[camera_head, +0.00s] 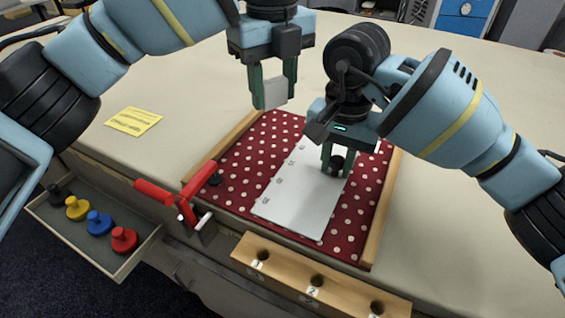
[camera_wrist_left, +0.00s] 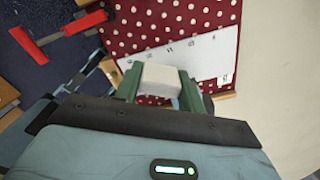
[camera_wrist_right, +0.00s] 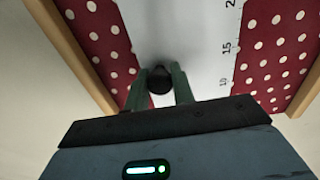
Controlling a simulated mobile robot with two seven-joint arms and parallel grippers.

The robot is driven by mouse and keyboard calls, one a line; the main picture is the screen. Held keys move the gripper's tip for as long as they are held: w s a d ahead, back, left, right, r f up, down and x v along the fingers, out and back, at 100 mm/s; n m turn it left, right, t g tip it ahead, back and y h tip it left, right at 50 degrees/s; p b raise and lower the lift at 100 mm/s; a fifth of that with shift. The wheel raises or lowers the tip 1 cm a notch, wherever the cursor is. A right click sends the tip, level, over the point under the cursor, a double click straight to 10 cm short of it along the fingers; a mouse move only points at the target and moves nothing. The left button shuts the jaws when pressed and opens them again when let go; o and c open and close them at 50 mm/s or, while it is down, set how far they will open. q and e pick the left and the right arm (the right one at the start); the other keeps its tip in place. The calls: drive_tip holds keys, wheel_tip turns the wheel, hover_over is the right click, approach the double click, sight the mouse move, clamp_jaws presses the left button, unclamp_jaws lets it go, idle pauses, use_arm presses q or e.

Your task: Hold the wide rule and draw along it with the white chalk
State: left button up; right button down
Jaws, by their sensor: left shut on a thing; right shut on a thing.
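The wide white rule (camera_head: 305,205) lies flat on a red cloth with white dots (camera_head: 235,170). Its marked edge with numbers shows in the right wrist view (camera_wrist_right: 205,50) and left wrist view (camera_wrist_left: 205,58). My right gripper (camera_head: 335,163) is shut on the rule's black knob (camera_wrist_right: 160,80). My left gripper (camera_head: 272,88) is shut on the white chalk (camera_wrist_left: 160,78), a pale block (camera_head: 276,94), and appears to hold it above the cloth, beyond the rule's far part. No chalk line is visible on the cloth. The rule's far end is partly hidden by my right arm.
Wooden rails (camera_head: 380,215) flank the cloth. A red-handled clamp (camera_head: 180,205) is at the table's front edge, beside an open drawer (camera_head: 75,235) of coloured knobs. A wooden block with numbered holes (camera_head: 285,270) sits at the front. A yellow note (camera_head: 133,121) lies left.

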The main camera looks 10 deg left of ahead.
sight(262, 183)
use_arm(q)
drive_tip(key=s+a+f+n, duration=0.2)
drive_tip(key=s+f+n, duration=0.4)
drive_tip(key=s, duration=0.2)
drive_tip(key=shift+s+a+f, duration=0.2)
drive_tip(key=shift+s+a, duration=0.15)
drive_tip(key=shift+a, duration=0.05)
drive_tip(key=shift+f, duration=2.95)
drive_tip(key=shift+f, duration=0.5)
drive_tip(key=shift+w, duration=0.2)
drive_tip(key=shift+w+d, duration=0.3)
drive_tip(key=shift+w, duration=0.5)
drive_tip(key=shift+w, duration=0.1)
drive_tip(key=shift+w+d, duration=0.3)
drive_tip(key=shift+w, duration=0.55)
